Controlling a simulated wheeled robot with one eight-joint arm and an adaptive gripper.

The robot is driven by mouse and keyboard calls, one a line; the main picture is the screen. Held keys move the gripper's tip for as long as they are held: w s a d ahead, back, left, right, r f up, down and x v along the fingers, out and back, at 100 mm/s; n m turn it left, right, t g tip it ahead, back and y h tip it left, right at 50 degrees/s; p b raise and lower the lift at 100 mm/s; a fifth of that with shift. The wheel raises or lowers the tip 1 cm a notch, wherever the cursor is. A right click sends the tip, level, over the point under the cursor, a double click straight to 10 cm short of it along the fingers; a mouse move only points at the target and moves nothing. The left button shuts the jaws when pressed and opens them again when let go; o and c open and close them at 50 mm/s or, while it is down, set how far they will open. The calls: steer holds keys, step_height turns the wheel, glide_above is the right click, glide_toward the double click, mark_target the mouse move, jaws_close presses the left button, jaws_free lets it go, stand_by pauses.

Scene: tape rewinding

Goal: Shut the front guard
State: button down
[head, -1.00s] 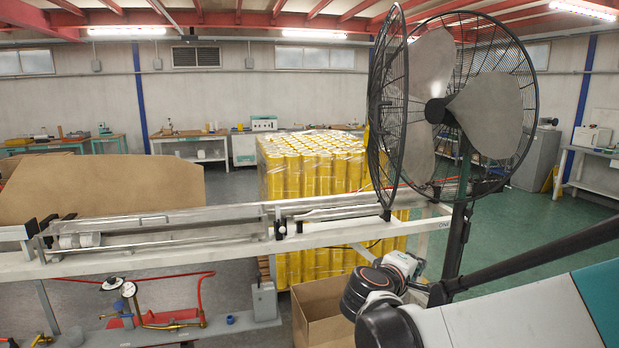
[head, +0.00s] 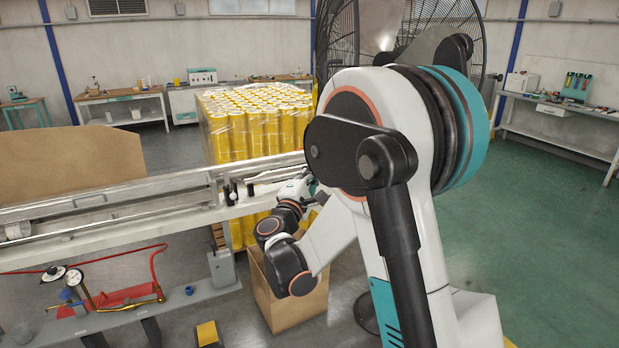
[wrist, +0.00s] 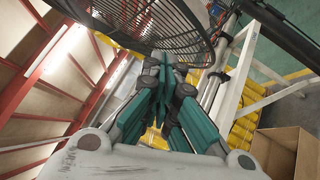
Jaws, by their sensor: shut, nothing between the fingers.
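The fan's front guard (head: 336,42) is a round black wire grille. In the head view it stands swung out at the left of the fan, seen nearly edge-on and cut by the top edge. My arm hides much of the fan behind it, including most of the rear cage (head: 468,12). In the wrist view a wire grille, apparently the front guard (wrist: 140,20), spans the top. My gripper (wrist: 163,68) is shut and empty, its fingertips just below the grille's lower rim in that picture. I cannot tell whether they touch it.
A long machine bench (head: 110,212) runs along the left to below the fan. An open cardboard box (head: 292,300) stands on the floor under my wrist. Wrapped yellow rolls (head: 250,130) are stacked behind. Green floor (head: 545,215) at right is clear.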

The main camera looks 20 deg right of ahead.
steer(key=w+d+r+b, duration=0.1)
steer(key=w+d+r, duration=0.1)
steer(key=d, duration=0.5)
steer(key=shift+w+r, duration=0.2)
steer(key=shift+w, duration=0.4)
steer(key=shift+d, duration=0.15)
